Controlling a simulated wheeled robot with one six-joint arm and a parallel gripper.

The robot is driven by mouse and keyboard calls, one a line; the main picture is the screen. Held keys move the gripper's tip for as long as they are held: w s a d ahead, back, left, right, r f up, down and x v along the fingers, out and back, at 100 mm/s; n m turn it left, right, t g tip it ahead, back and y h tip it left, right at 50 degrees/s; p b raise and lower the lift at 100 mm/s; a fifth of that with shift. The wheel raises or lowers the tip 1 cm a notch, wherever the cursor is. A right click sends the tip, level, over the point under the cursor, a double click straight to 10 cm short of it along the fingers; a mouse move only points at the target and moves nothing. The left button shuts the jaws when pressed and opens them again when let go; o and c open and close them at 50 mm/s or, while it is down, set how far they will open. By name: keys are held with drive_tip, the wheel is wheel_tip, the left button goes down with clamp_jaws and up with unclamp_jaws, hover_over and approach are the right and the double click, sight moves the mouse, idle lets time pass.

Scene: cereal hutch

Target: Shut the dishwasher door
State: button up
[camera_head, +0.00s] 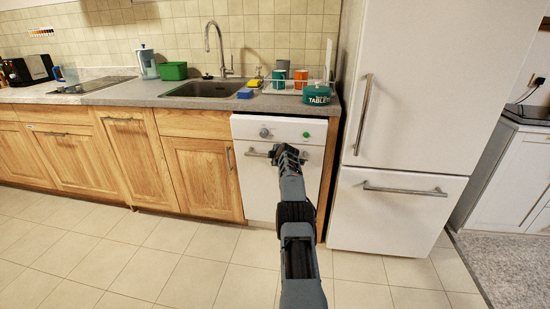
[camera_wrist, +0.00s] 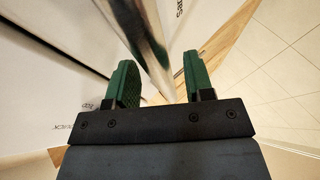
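The dishwasher door (camera_head: 260,188) is the white front under the counter, between the wooden cabinets and the fridge. It looks upright or nearly so; I cannot tell whether it is fully closed. Its metal handle (camera_head: 254,153) runs across the top, partly hidden by my arm. The control panel (camera_head: 262,130) with a knob and a green button is above it. My gripper (camera_head: 286,152) is at the handle. In the wrist view, the handle (camera_wrist: 146,40) passes between the two green fingers, which stand apart with space around it. A dark gap (camera_wrist: 50,42) shows at the left there.
The tall white fridge (camera_head: 430,80) stands close on the right with its handles sticking out. Wooden cabinets (camera_head: 203,175) are on the left. The sink (camera_head: 205,90), cups and a green tin (camera_head: 317,95) are on the counter above. The tiled floor (camera_head: 190,265) in front is clear.

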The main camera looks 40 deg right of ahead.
drive_tip(key=shift+s+d, duration=0.1)
drive_tip(key=shift+d, duration=0.05)
drive_tip(key=shift+s+b, duration=0.2)
drive_tip(key=shift+b, duration=0.55)
drive_tip(key=b+v, duration=0.6)
drive_tip(key=v, duration=0.7)
drive_tip(key=shift+r, duration=0.25)
drive_tip(key=shift+s, duration=0.15)
